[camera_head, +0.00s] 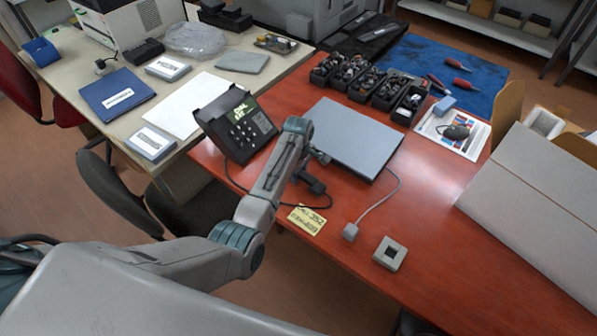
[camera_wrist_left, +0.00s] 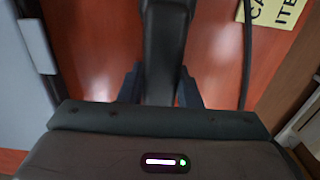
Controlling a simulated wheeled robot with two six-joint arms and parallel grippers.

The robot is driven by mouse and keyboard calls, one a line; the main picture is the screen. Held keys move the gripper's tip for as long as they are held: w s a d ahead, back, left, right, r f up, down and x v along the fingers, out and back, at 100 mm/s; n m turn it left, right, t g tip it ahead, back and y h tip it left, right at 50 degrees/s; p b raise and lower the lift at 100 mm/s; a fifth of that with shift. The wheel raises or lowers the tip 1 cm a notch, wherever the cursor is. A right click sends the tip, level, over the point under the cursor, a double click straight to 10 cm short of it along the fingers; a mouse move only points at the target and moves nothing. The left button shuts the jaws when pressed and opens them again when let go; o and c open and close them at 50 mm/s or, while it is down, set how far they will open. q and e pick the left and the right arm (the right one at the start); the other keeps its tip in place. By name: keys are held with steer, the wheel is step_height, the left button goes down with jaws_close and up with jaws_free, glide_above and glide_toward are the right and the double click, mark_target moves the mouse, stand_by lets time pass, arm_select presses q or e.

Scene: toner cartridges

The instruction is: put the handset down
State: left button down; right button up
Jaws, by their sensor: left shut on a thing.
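My left gripper (camera_head: 313,156) is shut on the dark handset (camera_head: 312,185), between the desk phone and the silver laptop-like slab. In the left wrist view, the handset (camera_wrist_left: 166,45) runs upright through the picture, between the two fingers (camera_wrist_left: 160,88). My arm hides part of the handset in the head view. I cannot tell whether the handset touches the red table. The black phone base (camera_head: 236,122), with a keypad and a green-lit screen, stands at the table's left edge, its cradle side partly shaded. My right gripper is not in view.
A yellow note (camera_head: 307,220) lies in front of the handset, with a dark cord beside it. The silver slab (camera_head: 352,138) lies right of the gripper. A large carton (camera_head: 535,205) stands right.

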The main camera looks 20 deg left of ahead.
arm_select(q)
steer(key=shift+a, duration=0.1)
steer(key=c, duration=1.1)
jaws_free()
steer(key=shift+f, duration=0.1)
steer(key=shift+c, duration=0.2)
steer(key=shift+o, duration=0.4)
step_height(320, 180, up, 11)
steer(key=shift+r+b, duration=0.1)
steer(key=shift+b, duration=1.1)
steer(key=shift+r, duration=0.55)
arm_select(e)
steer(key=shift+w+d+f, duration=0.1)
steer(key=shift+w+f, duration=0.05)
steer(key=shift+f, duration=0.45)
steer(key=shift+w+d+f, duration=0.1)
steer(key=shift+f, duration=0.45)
